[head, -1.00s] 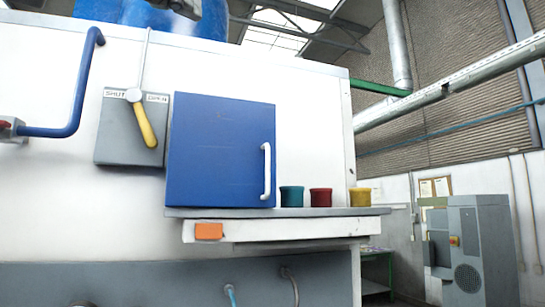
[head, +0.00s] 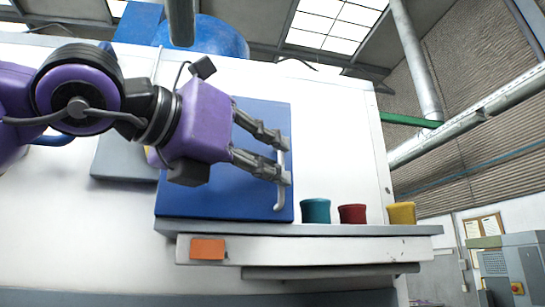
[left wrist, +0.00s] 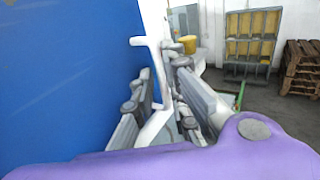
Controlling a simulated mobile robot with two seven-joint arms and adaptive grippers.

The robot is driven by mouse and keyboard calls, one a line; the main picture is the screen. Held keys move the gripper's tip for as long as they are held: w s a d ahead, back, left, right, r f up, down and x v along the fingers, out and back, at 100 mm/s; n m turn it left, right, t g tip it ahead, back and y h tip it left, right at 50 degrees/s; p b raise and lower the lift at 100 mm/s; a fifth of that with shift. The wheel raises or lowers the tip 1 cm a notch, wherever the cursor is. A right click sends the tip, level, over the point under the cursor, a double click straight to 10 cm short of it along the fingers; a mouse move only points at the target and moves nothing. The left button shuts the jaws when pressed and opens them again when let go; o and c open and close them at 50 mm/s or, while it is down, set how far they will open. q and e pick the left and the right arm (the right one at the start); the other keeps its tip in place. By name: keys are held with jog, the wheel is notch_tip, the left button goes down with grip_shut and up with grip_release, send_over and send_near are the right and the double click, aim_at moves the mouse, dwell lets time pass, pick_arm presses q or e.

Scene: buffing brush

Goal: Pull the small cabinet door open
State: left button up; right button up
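The small cabinet door (head: 215,200) is a blue square panel, closed against the white cabinet, with a white vertical bar handle (head: 280,200) at its right edge. My left gripper (head: 284,161) reaches across the door from the left, and its two fingers are spread apart at the handle. They cover the upper part of the handle in the head view. In the left wrist view the white handle (left wrist: 155,60) stands out from the blue door (left wrist: 65,80) and runs down between the open fingers (left wrist: 166,82). My right gripper is not in view.
A teal cup (head: 315,211), a red cup (head: 352,214) and a yellow cup (head: 401,213) stand on the ledge (head: 300,229) right of the door. An orange block (head: 207,249) sits on the ledge's front. A grey switch plate (head: 120,160) is partly behind my left arm.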

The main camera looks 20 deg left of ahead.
pick_arm(q)
jog(key=shift+w+d, duration=0.2)
jog(key=shift+w, duration=0.4)
grip_shut()
jog(key=shift+s, duration=0.1)
